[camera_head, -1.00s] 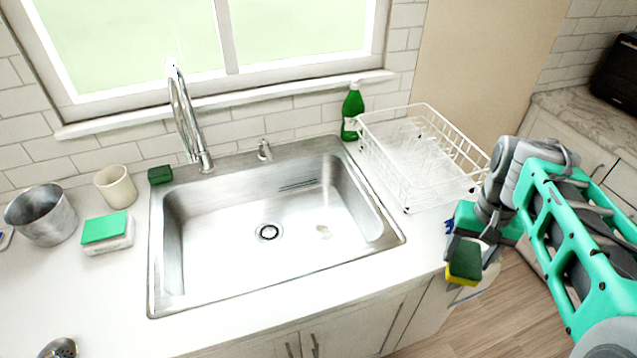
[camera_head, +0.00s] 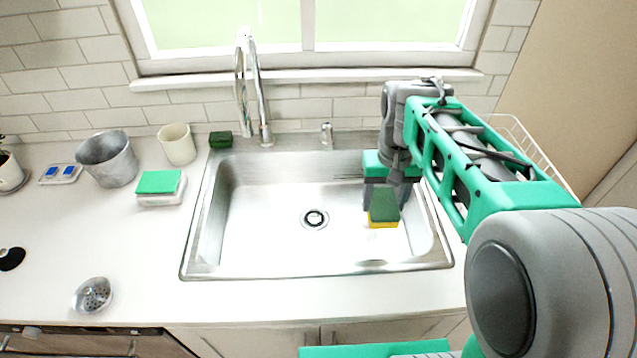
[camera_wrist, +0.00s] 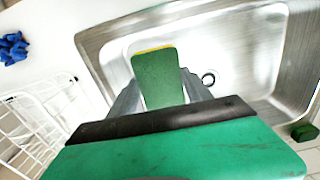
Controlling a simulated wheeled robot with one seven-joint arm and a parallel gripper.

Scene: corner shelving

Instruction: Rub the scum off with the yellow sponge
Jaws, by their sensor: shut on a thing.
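My gripper (camera_head: 384,184) is shut on the yellow sponge (camera_head: 383,208), which has a green scouring side and a yellow side. The gripper holds it above the right part of the steel sink (camera_head: 265,220). In the wrist view the sponge (camera_wrist: 160,78) sticks out from between the fingers, green side toward the camera, with a thin yellow edge at its far end. A faint pale scum mark (camera_head: 375,262) shows near the front right of the basin, below the sponge in the picture. I cannot tell whether the sponge touches the basin.
The tap (camera_head: 262,95) stands behind the sink, with a dark green sponge (camera_head: 220,139) beside it. A green-and-white sponge (camera_head: 159,184), a cup (camera_head: 177,145) and a metal pot (camera_head: 108,160) stand left. My arm partly hides the white dish rack (camera_head: 530,135) at right.

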